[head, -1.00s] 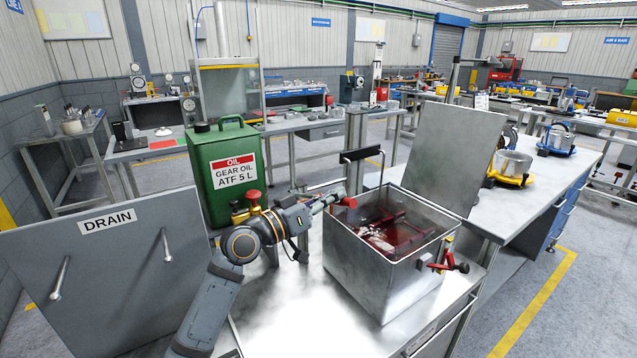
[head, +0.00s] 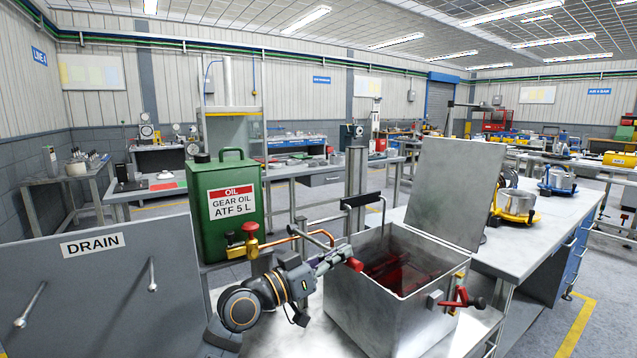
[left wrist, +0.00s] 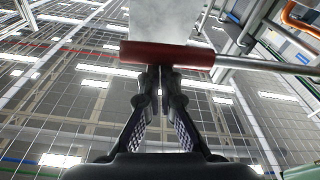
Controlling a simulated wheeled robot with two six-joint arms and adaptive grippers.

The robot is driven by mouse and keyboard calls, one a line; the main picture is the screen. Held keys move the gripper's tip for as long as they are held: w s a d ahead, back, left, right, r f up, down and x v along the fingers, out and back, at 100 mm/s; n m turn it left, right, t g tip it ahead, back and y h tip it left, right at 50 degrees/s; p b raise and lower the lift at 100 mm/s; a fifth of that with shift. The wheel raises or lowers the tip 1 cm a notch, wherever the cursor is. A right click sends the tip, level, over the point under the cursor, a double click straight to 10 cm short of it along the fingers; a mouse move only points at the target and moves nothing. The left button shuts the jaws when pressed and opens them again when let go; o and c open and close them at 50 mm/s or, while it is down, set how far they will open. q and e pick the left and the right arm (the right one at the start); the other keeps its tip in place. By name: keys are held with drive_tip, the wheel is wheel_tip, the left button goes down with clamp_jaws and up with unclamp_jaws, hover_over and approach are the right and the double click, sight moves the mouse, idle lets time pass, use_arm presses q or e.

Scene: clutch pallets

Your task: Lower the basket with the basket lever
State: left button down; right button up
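The lever's red grip (head: 355,264) is at the near left corner of the metal tank (head: 370,305). It also shows in the left wrist view as a red cylinder (left wrist: 166,54) with a steel rod (left wrist: 268,65) running right. My left gripper (head: 346,257) is at this grip. In the wrist view its fingers (left wrist: 160,75) are together, with their tips at the cylinder's edge and the cylinder lying across them, not between them. Whether they touch it is unclear. Dark red oil (head: 390,272) shows inside the tank; the basket cannot be made out. My right gripper is out of view.
The tank's lid (head: 455,190) stands open at the back. A red-handled valve (head: 461,299) sticks out at the front right. A green oil can (head: 222,205) and a DRAIN panel (head: 110,285) stand to the left.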

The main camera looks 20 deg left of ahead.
use_arm(q)
wheel_tip(320, 180, up, 4)
drive_tip(key=p, duration=0.3)
drive_tip(key=p+v, duration=0.3)
drive_tip(key=v, duration=0.6)
drive_tip(key=shift+a, duration=0.25)
drive_tip(key=shift+f, duration=0.1)
